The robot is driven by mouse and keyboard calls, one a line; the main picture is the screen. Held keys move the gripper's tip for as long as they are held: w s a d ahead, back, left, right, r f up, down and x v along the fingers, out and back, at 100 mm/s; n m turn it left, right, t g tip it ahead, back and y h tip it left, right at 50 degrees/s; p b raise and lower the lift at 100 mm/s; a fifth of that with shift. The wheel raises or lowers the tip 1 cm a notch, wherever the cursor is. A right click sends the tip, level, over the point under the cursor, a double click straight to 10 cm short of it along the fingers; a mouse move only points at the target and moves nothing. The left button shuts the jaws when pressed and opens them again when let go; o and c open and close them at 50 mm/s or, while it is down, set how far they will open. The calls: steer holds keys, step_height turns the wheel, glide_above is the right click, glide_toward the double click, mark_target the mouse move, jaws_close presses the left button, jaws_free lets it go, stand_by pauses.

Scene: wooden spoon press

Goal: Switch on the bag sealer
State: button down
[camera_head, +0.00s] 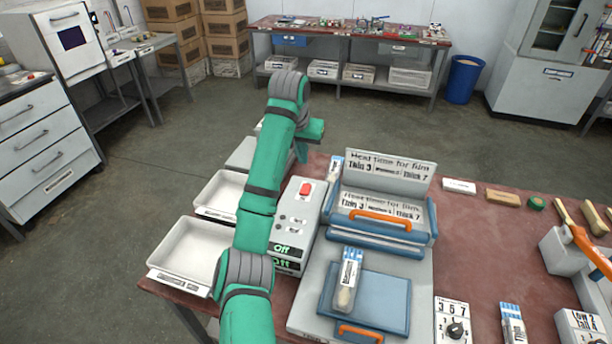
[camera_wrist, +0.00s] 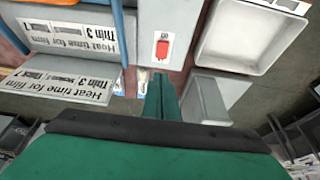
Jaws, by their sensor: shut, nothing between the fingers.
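The bag sealer (camera_head: 305,318) stands on the red-brown table, with blue-edged plates, orange handles and heat-time labels. Its grey control box (camera_head: 291,222) is on its left side. A red switch (camera_head: 306,189) sits on top of the box near its far end, and a green display (camera_head: 287,249) reads "Off". In the wrist view the red switch (camera_wrist: 162,48) is just ahead of my fingertips. My gripper (camera_wrist: 162,82) is shut and empty. A gap shows between it and the switch. In the head view my green arm reaches past the box's left side and partly hides it.
White trays (camera_head: 158,280) line the table's left edge beside the box. A bag with blue stripes (camera_head: 348,283) lies on the sealer's blue plate. A dial box (camera_head: 452,318) and another bag (camera_head: 513,326) are to the right. The table's right middle is mostly clear.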

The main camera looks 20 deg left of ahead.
mark_target(306, 190)
steer(key=x, duration=1.3)
steer(key=shift+s+f, duration=0.25)
steer(key=shift+f, duration=0.3)
steer(key=shift+w+f, duration=0.2)
steer(key=shift+s+f, duration=0.1)
steer(key=shift+s, duration=0.05)
steer(key=shift+s+f, duration=0.1)
steer(key=shift+s, duration=0.7)
